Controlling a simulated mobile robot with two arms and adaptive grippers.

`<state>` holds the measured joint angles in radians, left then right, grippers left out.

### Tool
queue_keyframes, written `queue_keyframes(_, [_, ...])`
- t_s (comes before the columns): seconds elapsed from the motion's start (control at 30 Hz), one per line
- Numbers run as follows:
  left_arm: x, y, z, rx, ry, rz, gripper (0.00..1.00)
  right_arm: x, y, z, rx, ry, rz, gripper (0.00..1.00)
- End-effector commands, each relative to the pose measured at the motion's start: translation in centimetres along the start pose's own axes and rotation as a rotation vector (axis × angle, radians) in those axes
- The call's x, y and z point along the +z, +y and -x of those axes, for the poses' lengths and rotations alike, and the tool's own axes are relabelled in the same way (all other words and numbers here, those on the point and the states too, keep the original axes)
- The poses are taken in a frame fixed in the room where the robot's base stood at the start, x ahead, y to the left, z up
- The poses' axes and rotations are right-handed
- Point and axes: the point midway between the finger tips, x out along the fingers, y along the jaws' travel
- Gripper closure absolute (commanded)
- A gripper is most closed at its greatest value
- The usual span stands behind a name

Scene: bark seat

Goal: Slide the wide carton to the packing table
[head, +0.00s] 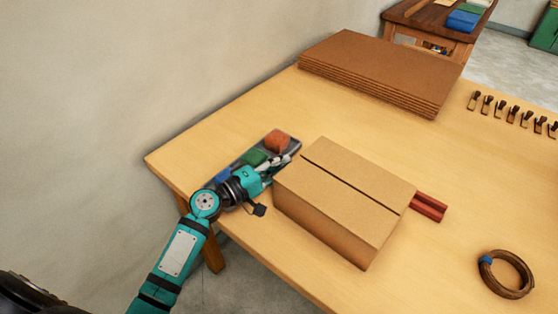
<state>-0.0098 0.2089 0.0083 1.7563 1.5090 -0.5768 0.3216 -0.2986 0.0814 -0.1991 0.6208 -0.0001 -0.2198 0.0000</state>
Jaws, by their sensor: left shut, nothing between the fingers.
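A wide brown carton (335,205) with a dark seam across its top sits on the light wooden table (220,140), close to its front edge. My left gripper (287,164) is at the carton's left far corner, shut and empty. Its fingertips are close against the carton's side; I cannot tell whether they touch. My right gripper is not in view. I cannot tell which table is the packing table.
A tray with blue, green and orange-red items (277,141) lies just behind my left gripper. Red bars (428,206) lie at the carton's right side. A stack of cardboard sheets (380,68), a brown coil (506,274) and several small clips (512,114) are also on the table.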

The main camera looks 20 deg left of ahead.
Motion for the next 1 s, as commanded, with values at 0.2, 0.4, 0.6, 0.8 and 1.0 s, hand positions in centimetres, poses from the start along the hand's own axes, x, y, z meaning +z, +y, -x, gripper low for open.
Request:
queue_keyframes(0.2, [6.2, 0.2, -1.5, 0.001, -0.008, 0.007, 1.00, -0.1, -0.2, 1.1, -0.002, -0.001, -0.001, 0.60])
queue_keyframes(0.4, [12.0, 0.3, -2.9, 0.000, -0.008, 0.008, 1.00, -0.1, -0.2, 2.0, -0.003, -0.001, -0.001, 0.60])
queue_keyframes(0.6, [16.1, 0.2, -3.9, 0.000, -0.006, 0.004, 1.00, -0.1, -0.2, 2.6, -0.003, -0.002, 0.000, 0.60])
queue_keyframes(0.8, [17.1, 0.1, -4.2, 0.002, -0.005, 0.002, 1.00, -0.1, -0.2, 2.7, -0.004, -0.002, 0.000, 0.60])
queue_keyframes(1.0, [17.1, 0.1, -4.2, 0.001, -0.005, 0.002, 1.00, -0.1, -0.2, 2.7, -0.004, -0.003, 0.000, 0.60])
